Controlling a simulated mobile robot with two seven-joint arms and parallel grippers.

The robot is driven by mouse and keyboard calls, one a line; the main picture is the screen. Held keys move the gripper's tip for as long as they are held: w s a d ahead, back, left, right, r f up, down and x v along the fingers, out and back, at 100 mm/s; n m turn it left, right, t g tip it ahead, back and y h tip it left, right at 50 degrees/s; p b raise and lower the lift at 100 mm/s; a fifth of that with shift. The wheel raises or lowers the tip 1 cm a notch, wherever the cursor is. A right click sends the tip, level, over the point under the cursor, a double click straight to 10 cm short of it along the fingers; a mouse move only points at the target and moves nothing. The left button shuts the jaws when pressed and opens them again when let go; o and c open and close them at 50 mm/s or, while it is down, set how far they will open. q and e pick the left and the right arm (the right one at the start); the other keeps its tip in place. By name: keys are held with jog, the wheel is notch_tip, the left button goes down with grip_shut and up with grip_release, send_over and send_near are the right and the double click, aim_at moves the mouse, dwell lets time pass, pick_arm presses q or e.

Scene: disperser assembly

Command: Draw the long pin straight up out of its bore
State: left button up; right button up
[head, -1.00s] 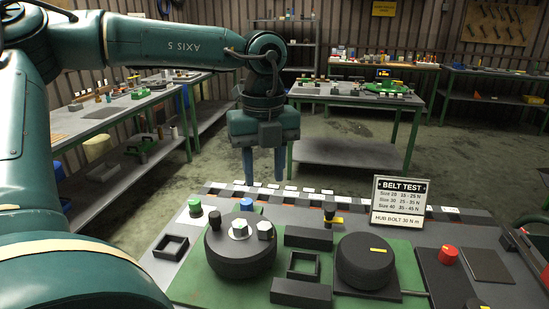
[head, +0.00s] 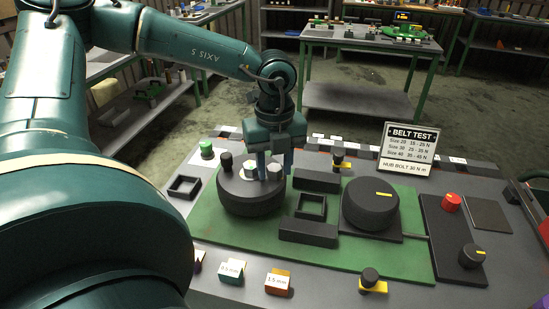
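A round black drum (head: 252,198) sits on the green mat (head: 340,248). A black knob (head: 226,161) stands at its left, with pale hex heads (head: 274,172) on its top. I cannot tell which of these, if any, is the long pin, and its bore is not visible. My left gripper (head: 275,168) points down over the drum's right rear, close to the hex heads. Its two fingers are apart. I see nothing clearly held between them, though the space there is partly hidden. My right gripper is not in view.
A square black frame (head: 311,206) and black blocks (head: 308,232) stand right of the drum. Beyond are a black cylinder (head: 370,204) and a belt test sign (head: 409,149). A green knob (head: 206,149) stands rear left. Labelled blocks (head: 278,282) lie along the front.

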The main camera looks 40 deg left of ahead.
pick_arm(q)
grip_shut()
jog(key=shift+r, duration=0.7)
jog(key=shift+r+p, duration=0.9)
jog(key=shift+r, duration=1.1)
jog(key=shift+r+p, duration=0.8)
jog(key=shift+r, duration=1.45)
